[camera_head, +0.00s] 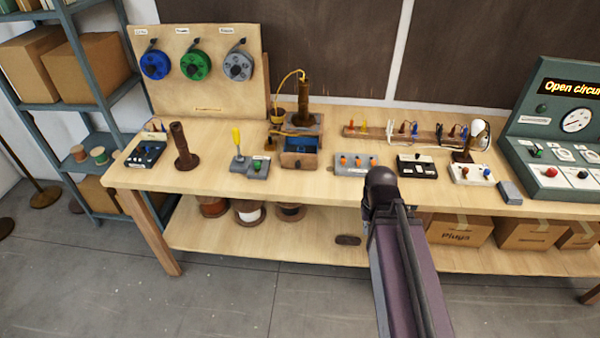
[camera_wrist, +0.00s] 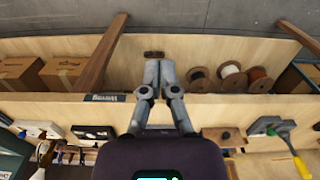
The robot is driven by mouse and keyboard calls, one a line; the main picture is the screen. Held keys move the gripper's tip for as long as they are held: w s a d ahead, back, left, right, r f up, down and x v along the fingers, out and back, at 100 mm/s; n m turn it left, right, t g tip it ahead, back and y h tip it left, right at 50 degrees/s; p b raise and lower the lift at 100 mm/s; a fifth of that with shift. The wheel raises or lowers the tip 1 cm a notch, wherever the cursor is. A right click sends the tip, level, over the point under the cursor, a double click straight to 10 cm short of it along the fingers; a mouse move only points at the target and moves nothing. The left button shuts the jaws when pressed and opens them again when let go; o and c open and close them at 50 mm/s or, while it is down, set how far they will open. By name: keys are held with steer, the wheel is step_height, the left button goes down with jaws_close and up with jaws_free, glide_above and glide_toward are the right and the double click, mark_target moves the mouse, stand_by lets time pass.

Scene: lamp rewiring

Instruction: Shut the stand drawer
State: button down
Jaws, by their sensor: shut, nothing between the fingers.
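The wooden lamp stand (camera_head: 301,127) is on the bench, with a dark post and a yellow cord rising from it. Its drawer (camera_head: 299,161) is pulled out toward the front edge, showing a blue inside and a small knob on its front. In the wrist view the drawer (camera_wrist: 222,134) is right of my gripper, partly hidden by my wrist. My gripper (camera_wrist: 158,66) is shut and empty, in front of the bench edge and apart from the drawer. In the head view my arm hides the fingers.
A grey board with a yellow-handled tool (camera_head: 247,162) is left of the drawer; a grey block with orange parts (camera_head: 356,163) is right of it. The floor (camera_head: 230,290) in front is clear.

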steer(key=w+a+f+m+t+y+b, duration=0.2)
steer(key=w+a+m+t+y+b, duration=0.15)
steer(key=w+a+t+b, duration=0.55)
steer(key=w+a+f+m+t+y+b, duration=0.2)
steer(key=w+a+t+y+b, duration=0.25)
steer(key=w+a+b, duration=0.85)
steer(key=f+m+t+h+b, duration=0.1)
steer(key=f+m+h+b, duration=0.1)
steer(key=m+h, duration=0.1)
steer(key=f+m+t+h+b, duration=0.2)
steer(key=m+h+b, duration=0.1)
steer(key=m, duration=0.3)
steer(key=s+f+m+t+h+b, duration=0.1)
steer(key=f+m+h+b, duration=0.1)
steer(key=f+m+h, duration=0.1)
steer(key=shift+m+t, duration=0.25)
steer(key=shift+m, duration=0.4)
